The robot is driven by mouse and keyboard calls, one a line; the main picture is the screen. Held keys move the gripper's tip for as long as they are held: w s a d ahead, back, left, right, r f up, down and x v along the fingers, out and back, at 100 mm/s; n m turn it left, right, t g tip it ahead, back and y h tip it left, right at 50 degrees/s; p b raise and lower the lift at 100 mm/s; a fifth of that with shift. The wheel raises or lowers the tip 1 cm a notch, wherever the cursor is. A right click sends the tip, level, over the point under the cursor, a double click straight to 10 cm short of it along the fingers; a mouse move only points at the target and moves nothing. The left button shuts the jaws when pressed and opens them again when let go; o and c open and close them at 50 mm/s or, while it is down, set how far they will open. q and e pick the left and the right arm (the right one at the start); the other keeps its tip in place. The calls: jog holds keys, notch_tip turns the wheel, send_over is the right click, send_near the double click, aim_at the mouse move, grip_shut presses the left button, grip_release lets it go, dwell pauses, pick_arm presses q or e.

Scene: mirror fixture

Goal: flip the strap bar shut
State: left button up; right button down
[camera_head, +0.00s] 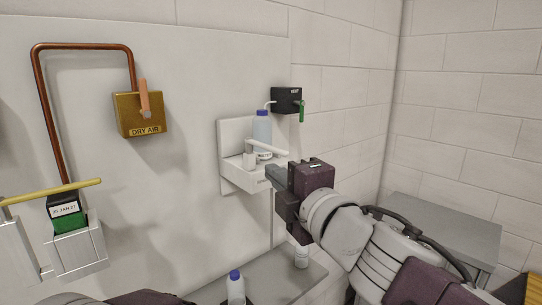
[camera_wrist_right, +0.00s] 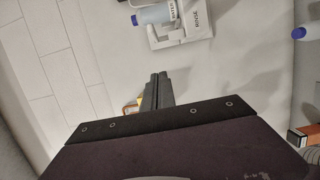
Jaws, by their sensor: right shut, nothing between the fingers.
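A white wall holder (camera_head: 228,158) carries an upright clear bottle (camera_head: 262,128) with a blue cap. A pale bar (camera_head: 268,149) runs from a small post by the bottle and slants down to the right in front of it. I cannot tell whether its free end is latched. The bottle (camera_wrist_right: 158,14) and holder (camera_wrist_right: 166,42) also show in the right wrist view. My right gripper (camera_head: 276,182) is shut and empty, just below and right of the bar; its fingers (camera_wrist_right: 158,88) show together in the wrist view. My left gripper is out of sight.
A yellow bar (camera_head: 50,191) lies across a black-and-green box in a wall bracket at left. A brass DRY AIR box (camera_head: 140,114) and a black box with a green lever (camera_head: 287,100) hang on the wall. Small bottles (camera_head: 236,287) stand on the grey ledge below.

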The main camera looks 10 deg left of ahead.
aim_at(265, 146)
jog(key=w+a+p, duration=0.2)
jog(key=w+a, duration=0.1)
jog(key=w, duration=0.7)
jog(key=shift+w+a, duration=0.15)
jog(key=shift+w, duration=0.25)
jog(key=shift+a+f, duration=0.1)
jog(key=shift+a, duration=0.05)
